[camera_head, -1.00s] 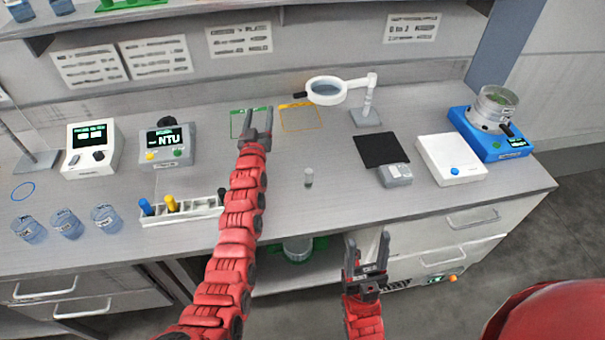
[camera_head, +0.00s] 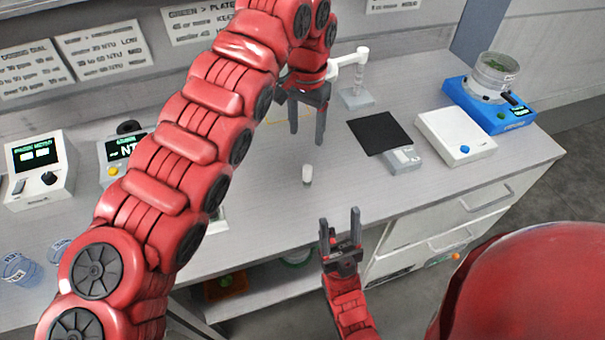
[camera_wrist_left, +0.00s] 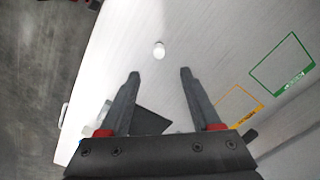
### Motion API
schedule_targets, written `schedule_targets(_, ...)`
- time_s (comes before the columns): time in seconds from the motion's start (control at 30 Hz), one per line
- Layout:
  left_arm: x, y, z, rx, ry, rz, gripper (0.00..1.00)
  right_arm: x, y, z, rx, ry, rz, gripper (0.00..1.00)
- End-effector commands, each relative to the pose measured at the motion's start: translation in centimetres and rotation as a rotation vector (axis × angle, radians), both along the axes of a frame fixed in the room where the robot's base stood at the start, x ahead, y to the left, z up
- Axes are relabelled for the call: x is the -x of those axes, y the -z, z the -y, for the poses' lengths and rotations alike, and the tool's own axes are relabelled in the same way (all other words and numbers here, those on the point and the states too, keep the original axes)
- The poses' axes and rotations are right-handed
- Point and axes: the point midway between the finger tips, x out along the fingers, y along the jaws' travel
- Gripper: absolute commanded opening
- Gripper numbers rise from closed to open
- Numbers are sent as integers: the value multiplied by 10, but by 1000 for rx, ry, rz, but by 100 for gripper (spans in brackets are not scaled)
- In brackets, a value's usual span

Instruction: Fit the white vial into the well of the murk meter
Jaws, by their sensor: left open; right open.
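The white vial (camera_head: 307,174) stands upright on the bench top, a small pale cylinder with a white cap. In the left wrist view the vial (camera_wrist_left: 159,49) is seen from above, beyond the fingertips and roughly between them. My left gripper (camera_head: 306,140) is open and empty, pointing down above the bench, a little behind the vial and apart from it. My right gripper (camera_head: 341,224) is open and empty in front of the bench edge. The murk meter (camera_head: 118,150), the box with the NTU screen, is at the left, mostly hidden by my left arm; its well cannot be seen.
A white box with a green screen (camera_head: 37,168) stands far left, near blue beakers (camera_head: 18,268). A black mat (camera_head: 378,133), a small grey device (camera_head: 402,159), a white box (camera_head: 455,137) and a blue device (camera_head: 486,105) stand right. Bench around the vial is clear.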

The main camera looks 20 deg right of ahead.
Motion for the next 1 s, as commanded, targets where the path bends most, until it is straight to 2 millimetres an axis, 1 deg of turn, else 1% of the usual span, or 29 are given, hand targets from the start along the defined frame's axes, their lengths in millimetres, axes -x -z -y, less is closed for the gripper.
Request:
schedule_targets(0.3,1,71,0,1,-1,-7,64,0,-27,0,0,0,0,58)
schedule_targets(0.4,1,90,0,2,-1,-4,64,0,-32,0,0,0,0,58)
schedule_targets(0.5,0,103,0,3,-1,-3,64,0,-35,0,0,0,0,58)
schedule_targets(0.67,-1,111,2,7,0,2,64,0,-38,0,0,0,0,58)
schedule_targets(0.77,0,118,1,3,0,-1,64,0,-46,0,0,0,0,58)
schedule_targets(0.9,2,141,3,2,0,-7,64,0,-61,0,0,0,0,58)
schedule_targets(1.0,0,156,4,8,-1,0,64,0,-63,0,0,0,0,58)
